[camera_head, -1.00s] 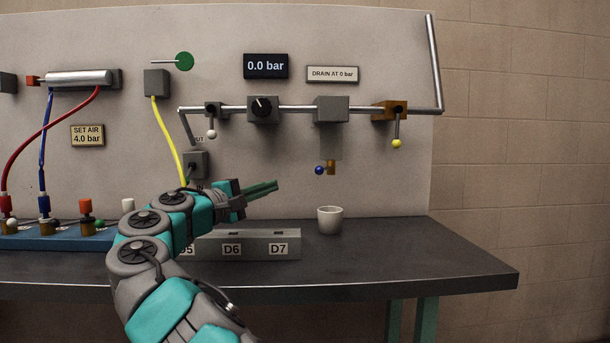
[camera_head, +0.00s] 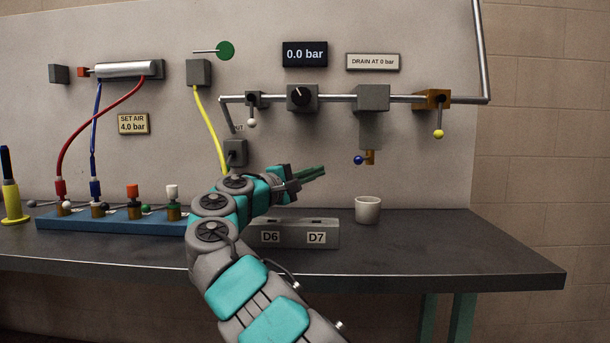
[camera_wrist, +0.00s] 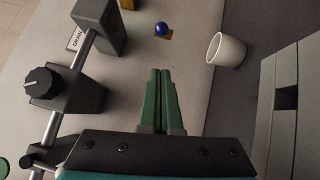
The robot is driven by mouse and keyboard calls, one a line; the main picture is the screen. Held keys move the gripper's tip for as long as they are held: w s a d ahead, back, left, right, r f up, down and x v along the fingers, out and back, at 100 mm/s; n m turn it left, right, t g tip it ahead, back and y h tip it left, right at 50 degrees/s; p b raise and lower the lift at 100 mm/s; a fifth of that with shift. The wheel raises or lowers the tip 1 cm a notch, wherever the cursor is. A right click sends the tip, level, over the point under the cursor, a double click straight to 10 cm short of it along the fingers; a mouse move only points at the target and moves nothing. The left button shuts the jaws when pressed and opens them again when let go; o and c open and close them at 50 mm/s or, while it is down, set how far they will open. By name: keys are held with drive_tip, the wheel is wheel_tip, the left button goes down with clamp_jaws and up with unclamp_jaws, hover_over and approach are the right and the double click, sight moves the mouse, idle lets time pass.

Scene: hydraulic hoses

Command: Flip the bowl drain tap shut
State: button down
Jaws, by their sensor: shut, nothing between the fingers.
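The bowl drain tap, with a blue ball (camera_head: 358,160) on a short lever and a brass body (camera_head: 370,157), hangs under the grey filter bowl (camera_head: 371,131). The lever points to the left. The blue ball also shows near the top of the wrist view (camera_wrist: 161,29), ahead of the fingertips. My gripper (camera_head: 323,172) has its green fingers shut and empty, left of and slightly below the tap, apart from it. In the wrist view the fingers (camera_wrist: 160,74) lie together. A white cup (camera_head: 367,210) stands on the bench below the tap.
A metal pipe (camera_head: 335,97) carries a knob block (camera_head: 302,97) and valves with white (camera_head: 251,122) and yellow (camera_head: 438,134) balls. The display (camera_head: 304,54) reads 0.0 bar. A grey D6/D7 block (camera_head: 327,234) lies below my gripper. The bench right of the cup is clear.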

sight(364, 159)
drive_tip(key=w+d+r, duration=0.1)
drive_tip(key=w+d, duration=0.2)
drive_tip(key=d, duration=0.3)
drive_tip(key=shift+d+r+b, duration=0.2)
drive_tip(key=shift+d+b, duration=0.1)
drive_tip(key=shift+d, duration=0.05)
drive_tip(key=shift+d, duration=0.15)
idle(0.3)
drive_tip(key=shift+s+y+b, duration=0.15)
drive_tip(key=shift+y+b, duration=0.15)
drive_tip(key=shift+b, duration=0.35)
